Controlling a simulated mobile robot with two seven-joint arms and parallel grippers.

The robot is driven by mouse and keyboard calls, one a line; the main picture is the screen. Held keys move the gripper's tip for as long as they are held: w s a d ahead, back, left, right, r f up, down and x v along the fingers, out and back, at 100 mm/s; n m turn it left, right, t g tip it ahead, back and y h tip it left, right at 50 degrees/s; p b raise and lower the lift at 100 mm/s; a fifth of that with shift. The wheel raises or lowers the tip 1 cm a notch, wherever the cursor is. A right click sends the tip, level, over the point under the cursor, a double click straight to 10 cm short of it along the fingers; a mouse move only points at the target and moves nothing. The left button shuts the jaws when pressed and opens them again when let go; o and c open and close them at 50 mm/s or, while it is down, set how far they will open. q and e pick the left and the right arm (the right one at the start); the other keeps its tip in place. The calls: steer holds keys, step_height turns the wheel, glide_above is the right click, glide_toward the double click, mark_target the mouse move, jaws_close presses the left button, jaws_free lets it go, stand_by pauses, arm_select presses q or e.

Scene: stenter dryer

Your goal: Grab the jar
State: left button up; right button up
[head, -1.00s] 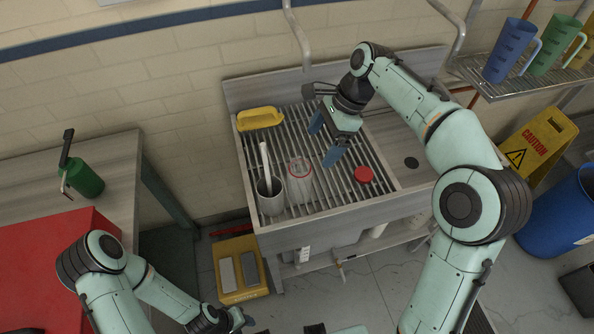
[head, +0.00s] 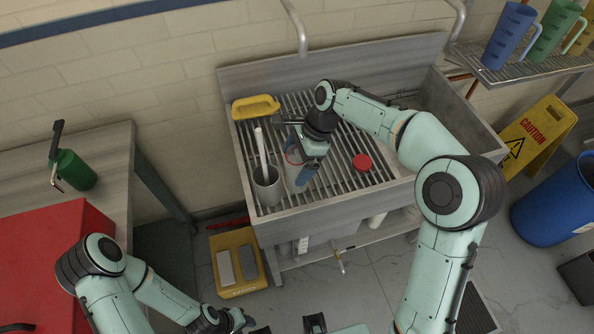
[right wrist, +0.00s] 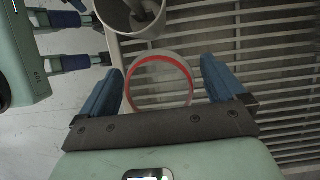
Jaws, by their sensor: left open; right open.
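The jar (head: 292,177) is clear with a red ring at its rim and stands upright on the sink's slatted rack. In the right wrist view the jar (right wrist: 160,84) shows from above, between the two blue fingers. My right gripper (head: 301,164) is open at the jar and hides part of it in the head view; the right wrist view also shows the gripper (right wrist: 167,82). I cannot tell whether a finger touches the jar. A round red lid (head: 362,162) lies on the rack to the right. My left gripper (head: 246,320) is low at the bottom edge, open and empty.
A grey cup (head: 267,188) holding a white-handled tool stands just left of the jar. A yellow object (head: 256,107) lies at the rack's back left. The sink rim (head: 330,213) borders the front. The rack around the lid is clear.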

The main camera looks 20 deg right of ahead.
steer(key=c, duration=1)
steer(key=shift+c, duration=0.2)
